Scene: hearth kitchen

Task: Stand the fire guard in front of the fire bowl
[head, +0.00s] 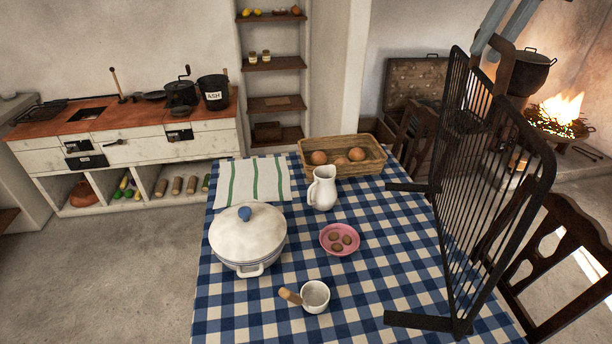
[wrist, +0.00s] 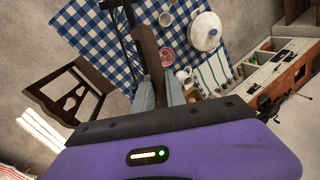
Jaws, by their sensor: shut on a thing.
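The black barred fire guard (head: 480,190) is upright over the right side of the checked table, with its folding panels and flat feet in view. I cannot tell whether its feet touch the table. My gripper (head: 503,20) is shut on its dark top handle, at the upper right of the head view. In the wrist view the gripper fingers (wrist: 162,90) close around the handle of the guard (wrist: 147,48). The fire bowl (head: 545,126) burns with tall flames at the far right, beyond the guard; part of it is hidden.
The table (head: 385,290) holds a white tureen (head: 248,240), a jug (head: 322,190), a pink bowl (head: 340,250), a cup (head: 315,297) and an egg basket (head: 370,170). A wooden chair (head: 560,260) stands right of the table. A black pot (head: 532,72) hangs near the fire. Floor at left is clear.

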